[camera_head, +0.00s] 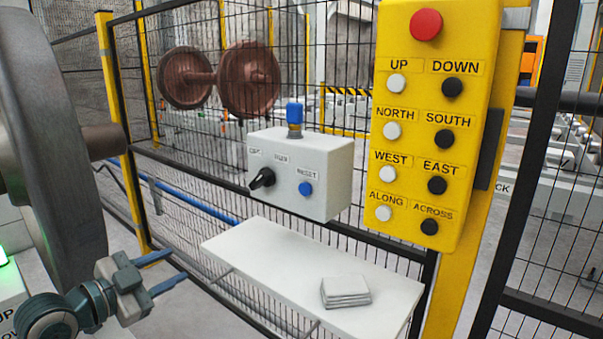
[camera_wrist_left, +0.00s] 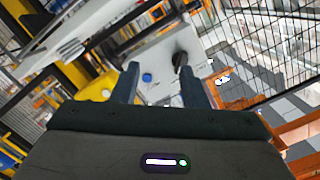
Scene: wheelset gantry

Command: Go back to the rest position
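My left gripper (camera_head: 177,264) is at the lower left of the head view, with its two blue fingers apart and nothing between them. In the left wrist view the fingers (camera_wrist_left: 160,78) also stand apart and empty. The gripper is left of the white shelf (camera_head: 300,262), clear of it. My right gripper is not in the head view.
A yellow button pendant (camera_head: 411,160) with a red button hangs at the right. A white control box (camera_head: 322,180) with a black knob is mounted on the mesh fence. Folded cloths or papers (camera_head: 345,291) lie on the shelf. A large grey wheel (camera_head: 62,150) stands close at the left.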

